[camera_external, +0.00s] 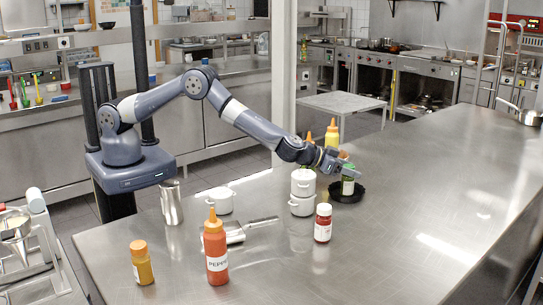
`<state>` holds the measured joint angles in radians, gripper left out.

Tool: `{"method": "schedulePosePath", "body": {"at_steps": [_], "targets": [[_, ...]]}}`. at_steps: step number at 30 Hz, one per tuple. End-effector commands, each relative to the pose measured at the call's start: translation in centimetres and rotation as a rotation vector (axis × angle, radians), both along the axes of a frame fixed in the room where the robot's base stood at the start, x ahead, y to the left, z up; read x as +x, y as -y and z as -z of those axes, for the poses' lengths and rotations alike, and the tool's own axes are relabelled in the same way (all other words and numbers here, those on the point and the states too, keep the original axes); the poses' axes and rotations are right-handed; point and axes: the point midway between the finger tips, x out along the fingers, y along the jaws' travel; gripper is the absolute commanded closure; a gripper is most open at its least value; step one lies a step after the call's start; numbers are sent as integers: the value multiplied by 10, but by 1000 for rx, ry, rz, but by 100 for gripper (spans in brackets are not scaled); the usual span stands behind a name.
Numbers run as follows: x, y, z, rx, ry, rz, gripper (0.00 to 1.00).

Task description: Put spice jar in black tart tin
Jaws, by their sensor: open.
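A small jar with green and a white label (348,187), which looks like the spice jar, shows upright at the black tart tin (341,198). Its lower part overlaps the inside of the tin and it appears to stand in it. My gripper (348,171) is open at the jar's upper part, with its fingers hiding some of the jar's top. Whether the fingers touch the jar is too small to tell.
Stacked white pots (302,192) and a red jar (323,223) stand left of the tin. Yellow (332,138) and orange-tipped bottles stand behind the arm.

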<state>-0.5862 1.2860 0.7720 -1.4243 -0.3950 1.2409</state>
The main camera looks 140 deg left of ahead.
Motion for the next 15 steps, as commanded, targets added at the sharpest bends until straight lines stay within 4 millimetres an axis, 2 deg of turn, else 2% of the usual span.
{"method": "schedulePosePath", "body": {"at_steps": [9,12,15], "targets": [[-14,24,-11,1,0,1,45],[-14,23,-38,2,6,-2,45],[-15,23,-57,2,3,-1,45]]}}
